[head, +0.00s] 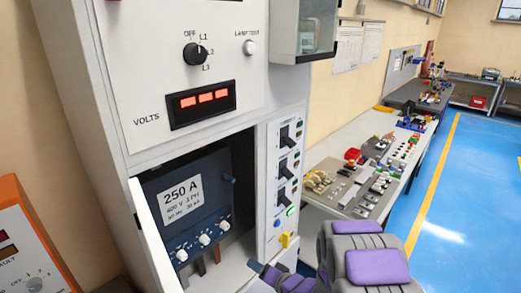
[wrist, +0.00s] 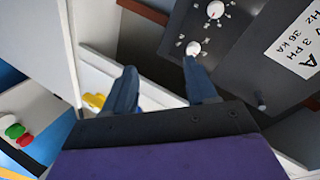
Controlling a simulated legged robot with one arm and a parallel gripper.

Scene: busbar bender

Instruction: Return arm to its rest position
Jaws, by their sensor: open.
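My gripper (head: 258,268) is at the bottom of the head view, in front of the lower right of the open cabinet bay. Purple and grey links of my arm run to the right from it. In the wrist view my gripper (wrist: 163,88) has its two blue fingers apart with nothing between them. The dark 250 A breaker unit (head: 163,222) sits in the bay to the left of my gripper. Its label and white knobs also show in the wrist view, where the unit (wrist: 240,65) lies beyond the right finger. I cannot tell the exact gap between them.
The white cabinet (head: 115,85) has a red-lit volts display (head: 201,104) above the bay. A side panel (head: 271,195) holds black switches and a yellow handle (head: 285,240). An orange box (head: 25,240) stands at left. A cluttered workbench (head: 340,150) and clear blue floor (head: 470,190) lie right.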

